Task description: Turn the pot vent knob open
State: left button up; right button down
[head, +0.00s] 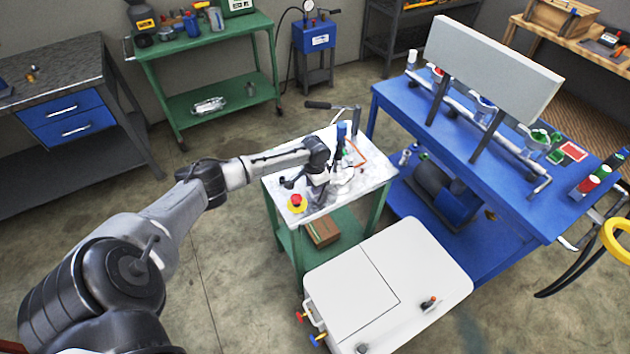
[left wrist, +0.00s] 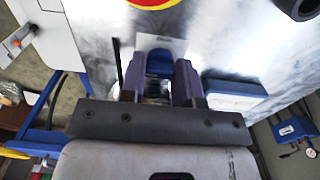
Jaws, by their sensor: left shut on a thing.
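My left arm reaches from the left of the head view to a small cart with a pale metal top (head: 376,178). My left gripper (head: 318,196) is low over that top, beside several small fittings that are hard to tell apart. In the left wrist view the two purple-grey fingers (left wrist: 158,82) are closed on a small blue knob (left wrist: 159,62). Metal shows between the fingers below the blue part. The contact is partly hidden by the fingers, and I cannot tell how far the knob is turned. My right gripper is not in view.
A red button on a yellow base (head: 297,203) is on the cart top close to my gripper. An upright blue part (head: 341,133) stands behind it. A white cabinet (head: 425,265) is in front and a blue bench (head: 530,215) is at the right.

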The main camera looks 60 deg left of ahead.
pick_arm(q)
jog(key=o, duration=0.9)
notch_tip(320, 180, up, 14)
jog(key=shift+f+p, duration=0.1)
jog(key=shift+p, duration=1.15)
